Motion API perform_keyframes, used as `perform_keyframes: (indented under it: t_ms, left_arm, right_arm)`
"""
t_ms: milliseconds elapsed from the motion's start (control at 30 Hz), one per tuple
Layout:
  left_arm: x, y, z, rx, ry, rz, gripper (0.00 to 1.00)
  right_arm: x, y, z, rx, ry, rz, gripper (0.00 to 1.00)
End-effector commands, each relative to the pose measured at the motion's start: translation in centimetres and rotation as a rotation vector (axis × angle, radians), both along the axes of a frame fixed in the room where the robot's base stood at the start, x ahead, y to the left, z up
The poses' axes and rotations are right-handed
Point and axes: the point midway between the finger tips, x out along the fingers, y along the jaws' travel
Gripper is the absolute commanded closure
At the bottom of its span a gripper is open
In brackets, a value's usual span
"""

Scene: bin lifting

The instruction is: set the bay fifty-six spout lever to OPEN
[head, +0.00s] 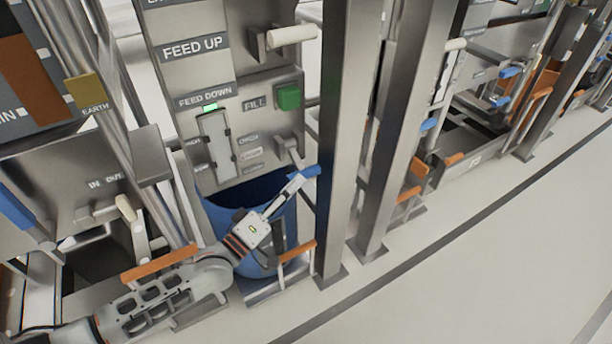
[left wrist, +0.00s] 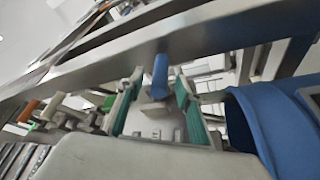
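The spout lever has a blue handle (head: 311,171) on a grey bracket, at the lower right of the bay's panel in the head view. Small labels beside it are too blurred to read surely. My left gripper (head: 293,188) reaches up to the handle from the lower left. In the left wrist view, the blue handle (left wrist: 160,76) shows between the two green-padded fingers of my left gripper (left wrist: 157,103), which stand apart. A gap shows on both sides of the handle; I cannot tell any contact. My right gripper is in neither view.
A blue bin (head: 287,222) stands below the panel, behind my left gripper; it also shows in the left wrist view (left wrist: 262,120). A steel post (head: 343,150) stands close to the right of the handle. Open floor (head: 460,270) lies to the right.

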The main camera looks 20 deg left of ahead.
Motion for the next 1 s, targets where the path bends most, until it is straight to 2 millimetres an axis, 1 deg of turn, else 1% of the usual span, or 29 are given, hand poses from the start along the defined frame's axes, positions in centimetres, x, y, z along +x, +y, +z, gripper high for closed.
perform_keyframes:
  t_ms: [33,100,300,433,700,767,800,833,867,1000]
  left_arm:
    - [0.8,-0.3,-0.1,-0.002,0.002,0.001,0.64]
    - [1.8,-0.7,0.1,0.0,0.002,0.0,0.64]
    - [3.9,-1.4,0.5,0.001,0.003,0.0,0.64]
    - [4.5,-1.6,0.8,0.001,0.003,-0.001,0.64]
    - [4.6,-1.6,0.9,0.002,0.002,0.0,0.64]
    - [4.6,-1.6,0.9,0.002,0.002,0.0,0.8]
    - [4.6,-1.6,0.9,0.002,0.002,0.0,0.9]
    - [4.6,-1.6,0.9,0.002,0.002,0.0,0.98]
    - [4.6,-1.6,0.9,0.002,0.002,0.0,1.0]
    - [4.5,-1.6,0.9,0.002,0.002,0.0,1.0]
  right_arm:
    - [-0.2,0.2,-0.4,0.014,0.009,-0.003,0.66]
    - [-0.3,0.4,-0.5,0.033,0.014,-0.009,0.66]
    - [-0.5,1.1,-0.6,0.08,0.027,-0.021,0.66]
    - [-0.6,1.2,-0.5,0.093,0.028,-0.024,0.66]
    - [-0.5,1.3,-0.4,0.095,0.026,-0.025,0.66]
    - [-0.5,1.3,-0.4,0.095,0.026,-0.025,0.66]
    - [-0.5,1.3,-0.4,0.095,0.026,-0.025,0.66]
    - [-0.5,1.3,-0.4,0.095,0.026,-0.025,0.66]
    - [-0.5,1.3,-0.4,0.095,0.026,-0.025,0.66]
    - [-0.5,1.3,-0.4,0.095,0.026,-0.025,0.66]
